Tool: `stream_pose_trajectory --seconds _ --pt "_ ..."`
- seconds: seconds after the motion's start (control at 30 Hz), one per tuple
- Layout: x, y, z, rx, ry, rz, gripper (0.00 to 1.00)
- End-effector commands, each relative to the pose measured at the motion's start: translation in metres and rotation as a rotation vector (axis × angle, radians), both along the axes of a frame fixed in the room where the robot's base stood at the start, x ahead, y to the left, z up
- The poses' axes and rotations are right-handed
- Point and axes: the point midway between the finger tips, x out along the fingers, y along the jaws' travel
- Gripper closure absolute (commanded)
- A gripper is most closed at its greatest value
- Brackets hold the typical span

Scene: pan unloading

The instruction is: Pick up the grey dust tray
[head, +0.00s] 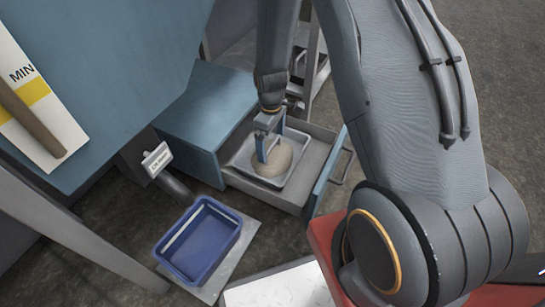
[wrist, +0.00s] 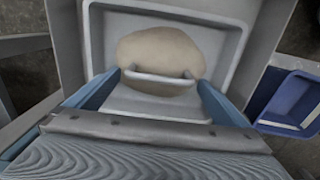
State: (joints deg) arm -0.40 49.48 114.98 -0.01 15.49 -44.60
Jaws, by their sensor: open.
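The grey dust tray (head: 296,178) sits inside the open drawer, with a beige heap (head: 275,165) in it. It also shows in the wrist view (wrist: 235,40), where a pale handle bar (wrist: 160,77) crosses in front of the heap. My gripper (head: 267,150) is over the tray, pointing down. In the wrist view its two blue fingers (wrist: 160,83) are wide apart, with the handle bar spanning the gap between them. I cannot tell whether the fingers touch the bar. Part of the tray is hidden behind the gripper.
The drawer (head: 240,183) is pulled out of a blue cabinet (head: 197,110), and its walls stand close around the tray. A blue bin (head: 202,243) stands on a grey plate at the lower left. A small white label (head: 157,159) is near the cabinet. A red surface (head: 325,240) lies below my arm.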

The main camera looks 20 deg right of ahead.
Motion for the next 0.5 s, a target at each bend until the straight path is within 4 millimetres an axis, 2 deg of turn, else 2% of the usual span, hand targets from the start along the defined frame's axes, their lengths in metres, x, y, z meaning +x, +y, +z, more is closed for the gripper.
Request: stream_pose_trajectory --seconds 0.3,0.5 --pt "-0.004 -0.005 -0.04 0.0 0.003 0.0 0.0" --pt "-0.004 -0.005 -0.042 -0.001 0.001 0.0 0.0"
